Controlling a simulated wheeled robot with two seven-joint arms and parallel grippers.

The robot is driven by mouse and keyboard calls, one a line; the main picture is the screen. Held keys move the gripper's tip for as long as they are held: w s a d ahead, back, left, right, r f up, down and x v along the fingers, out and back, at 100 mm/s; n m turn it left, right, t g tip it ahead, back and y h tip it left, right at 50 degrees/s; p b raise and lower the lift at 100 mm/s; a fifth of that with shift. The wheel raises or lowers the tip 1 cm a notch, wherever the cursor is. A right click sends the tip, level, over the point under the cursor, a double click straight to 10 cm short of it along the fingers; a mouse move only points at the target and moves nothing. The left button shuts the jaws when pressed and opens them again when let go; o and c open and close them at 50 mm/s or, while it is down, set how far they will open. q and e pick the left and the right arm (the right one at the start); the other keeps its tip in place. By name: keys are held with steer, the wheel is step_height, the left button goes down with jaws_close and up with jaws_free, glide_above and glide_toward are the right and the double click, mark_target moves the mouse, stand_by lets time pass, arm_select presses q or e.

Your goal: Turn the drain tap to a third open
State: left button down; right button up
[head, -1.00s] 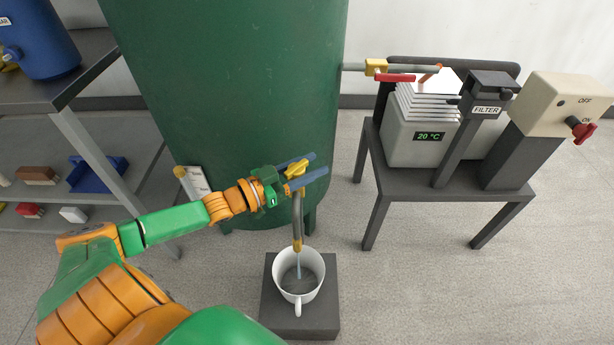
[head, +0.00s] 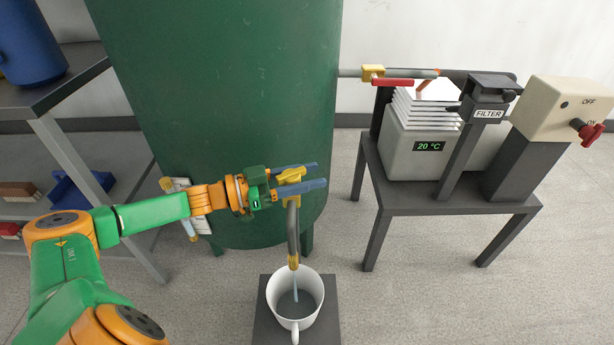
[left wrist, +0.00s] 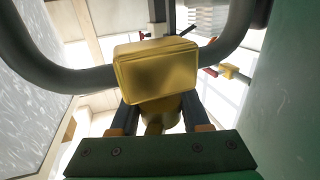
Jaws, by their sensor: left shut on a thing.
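The drain tap (head: 292,176) is yellow and sits low on the front of the green tank (head: 215,100). A bent grey pipe (head: 293,232) runs down from it to a brass-coloured spout. My left gripper (head: 305,177) is shut on the tap's yellow handle, with one blue finger on each side. In the left wrist view the yellow handle (left wrist: 157,70) is close up between the fingers. A thin stream runs from the spout into a white mug (head: 273,297), which holds some liquid. The tap's exact angle is hard to read. My right gripper is out of view.
The mug stands on a dark block (head: 262,328). A second yellow valve with a red lever (head: 392,82) is on a pipe at the tank's right. A dark table (head: 400,190) holds a 20 °C unit, a filter stand and an OFF/ON box. Shelves stand at the left.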

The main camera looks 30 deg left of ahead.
arm_select(q)
steer(key=shift+c, duration=1.9)
jaws_free()
steer(key=shift+s+a, duration=0.25)
steer(key=p+v, duration=0.2)
steer(key=v, duration=0.4)
steer(key=shift+p, duration=0.3)
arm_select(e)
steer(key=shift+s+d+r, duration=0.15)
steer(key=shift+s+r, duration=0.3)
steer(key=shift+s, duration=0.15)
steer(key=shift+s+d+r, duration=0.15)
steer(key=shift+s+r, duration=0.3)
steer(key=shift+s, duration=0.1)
arm_select(q)
steer(key=shift+s+a, duration=0.15)
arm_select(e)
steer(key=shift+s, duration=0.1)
